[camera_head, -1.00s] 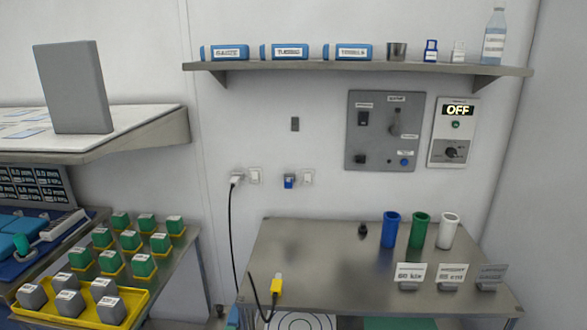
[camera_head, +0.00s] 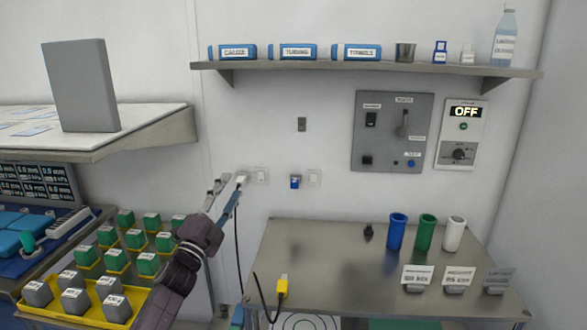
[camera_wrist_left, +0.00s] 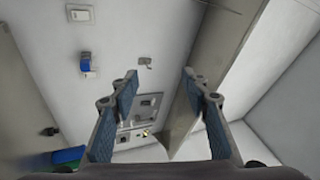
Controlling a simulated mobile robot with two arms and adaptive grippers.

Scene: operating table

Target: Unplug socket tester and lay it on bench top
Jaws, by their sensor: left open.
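The small blue and white socket tester (camera_head: 295,182) sits at a wall outlet, left of a white switch plate (camera_head: 314,178). It also shows at the upper left of the left wrist view (camera_wrist_left: 85,63). My left gripper (camera_head: 226,190) is raised in front of the wall, to the left of the tester and beside the white plug of a black cord. In the left wrist view my left gripper (camera_wrist_left: 160,75) is open with nothing between its fingers. The metal bench top (camera_head: 325,250) is below the tester. My right gripper is not in view.
Blue, green and white cups (camera_head: 426,232), label stands (camera_head: 417,275) and a small dark object (camera_head: 368,232) stand on the bench. A shelf (camera_head: 370,68) is above. The bench's left-middle is clear.

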